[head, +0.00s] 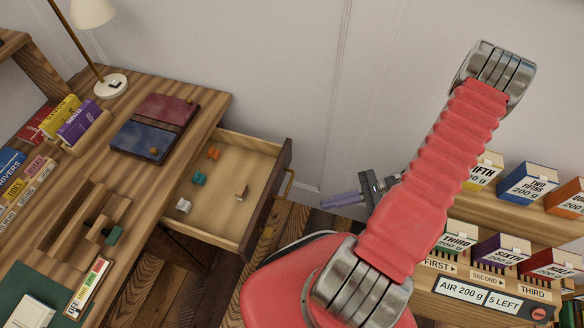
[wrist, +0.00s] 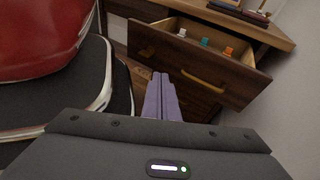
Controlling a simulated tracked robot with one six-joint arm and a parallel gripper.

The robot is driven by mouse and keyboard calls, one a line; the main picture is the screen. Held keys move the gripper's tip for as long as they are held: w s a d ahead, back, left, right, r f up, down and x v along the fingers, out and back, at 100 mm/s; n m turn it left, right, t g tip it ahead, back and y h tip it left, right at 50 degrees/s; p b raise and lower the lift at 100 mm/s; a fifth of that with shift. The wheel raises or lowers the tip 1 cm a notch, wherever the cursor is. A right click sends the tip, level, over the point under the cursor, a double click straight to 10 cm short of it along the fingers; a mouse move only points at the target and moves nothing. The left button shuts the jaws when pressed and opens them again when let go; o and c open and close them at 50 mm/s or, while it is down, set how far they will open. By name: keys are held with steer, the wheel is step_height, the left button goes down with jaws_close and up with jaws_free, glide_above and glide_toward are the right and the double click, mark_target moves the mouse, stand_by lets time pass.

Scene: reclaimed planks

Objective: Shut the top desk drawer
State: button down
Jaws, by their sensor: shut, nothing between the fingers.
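The top desk drawer (head: 223,217) stands open, pulled out to the right from under the wooden desk top. Several small items lie inside it, among them orange, teal and white ones. Its dark front (wrist: 190,65) carries a brass handle (wrist: 203,82) in the wrist view. My gripper (head: 326,203) is to the right of the drawer front, apart from it, with its purple fingers pointing toward it. In the wrist view the closed fingers (wrist: 162,84) show just below and left of the handle, with nothing held between them.
The desk (head: 125,182) holds books, a lamp (head: 93,12) and a wooden organizer. A shelf (head: 470,285) with several labelled boxes stands at the right. A red padded seat (wrist: 42,40) is at the left in the wrist view. Wood floor shows between drawer and gripper.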

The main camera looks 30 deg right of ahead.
mark_target(282, 165)
steer(key=w+d+f+m+t, duration=0.1)
steer(key=w+d+m+t, duration=0.4)
steer(key=w+t, duration=0.2)
steer(key=shift+f+m+t+h, duration=0.2)
steer(key=shift+m+t+h, duration=0.2)
steer(key=shift+t, duration=0.2)
steer(key=shift+x, duration=6.95)
steer(key=shift+w, duration=0.15)
